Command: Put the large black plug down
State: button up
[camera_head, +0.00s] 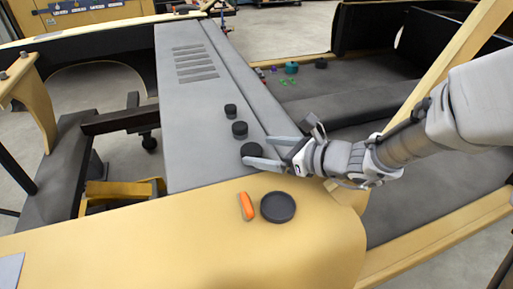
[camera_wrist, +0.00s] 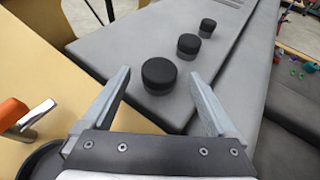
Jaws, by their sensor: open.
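Three black round plugs stand in a row on the grey panel. The nearest and largest-looking plug (camera_head: 251,149) stands upright near the panel's front end; it also shows in the wrist view (camera_wrist: 158,77). The middle plug (camera_head: 240,129) and the far plug (camera_head: 230,110) stand behind it; both show in the wrist view as the middle plug (camera_wrist: 188,46) and far plug (camera_wrist: 207,27). My gripper (camera_head: 259,150) is open, its fingertips spread to either side of the nearest plug, with visible gaps in the wrist view (camera_wrist: 160,73).
A black round dish (camera_head: 278,207) and an orange-handled tool (camera_head: 246,206) lie on the yellow surface (camera_head: 180,245) in front. Small coloured items (camera_head: 291,68) lie on the dark lower floor at the back right. The grey panel (camera_head: 190,120) is clear left of the plugs.

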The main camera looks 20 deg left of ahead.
jog(key=p+v, duration=0.1)
jog(key=v, duration=0.8)
jog(key=shift+s+d, duration=0.1)
jog(key=shift+d, duration=0.1)
jog(key=s+n, duration=0.1)
jog(key=s+d+n+g+h, duration=0.1)
jog(key=s+n, duration=0.2)
jog(key=n, duration=0.1)
jog(key=shift+s+d+r, duration=0.25)
jog(key=shift+d+r, duration=0.05)
jog(key=shift+r, duration=0.1)
jog(key=s+d+n+h, duration=0.2)
jog(key=n, duration=0.1)
jog(key=s+d+n+h, duration=0.2)
jog(key=d+n, duration=0.1)
jog(key=shift+s+n+g, duration=0.3)
jog(key=shift+n+g, duration=0.1)
jog(key=s+d+r+n+t+h, duration=0.1)
jog(key=d+r+n+t+h, duration=0.1)
jog(key=d+n+h, duration=0.2)
jog(key=s+d+r+n+t+h, duration=0.1)
jog(key=d+n, duration=0.4)
jog(key=d, duration=0.6)
jog(key=s+r+h, duration=0.1)
jog(key=h, duration=0.1)
jog(key=shift+t+h, duration=0.4)
